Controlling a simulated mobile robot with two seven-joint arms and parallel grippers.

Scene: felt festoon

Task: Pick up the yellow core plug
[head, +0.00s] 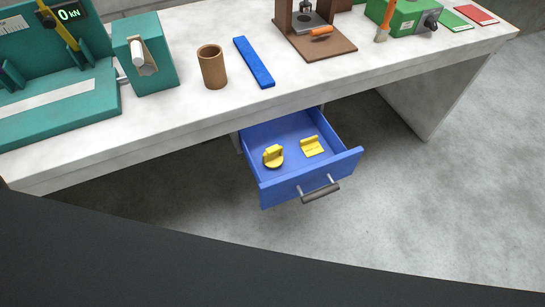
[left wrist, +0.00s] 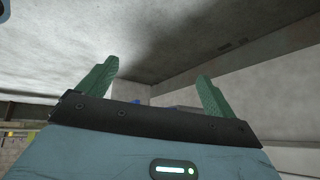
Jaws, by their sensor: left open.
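An open blue drawer (head: 292,187) juts out below the workbench in the head view. Two yellow pieces lie in it. The left one, round with a raised tab, looks like the yellow core plug (head: 273,156). The right one is an angled yellow piece (head: 312,146). The two lie apart. My left gripper (left wrist: 157,70) shows only in the left wrist view, its green fingers spread with nothing between them. No yellow piece is visible between or near them. My right gripper is in neither view.
The pale workbench (head: 205,111) overhangs the drawer's back. On it stand a teal machine (head: 150,75), a brown cup (head: 212,67), a blue bar (head: 254,62), a brown stand (head: 318,46) and a green box (head: 402,15). The drawer's grey handle (head: 321,194) faces outward. The floor right of it is clear.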

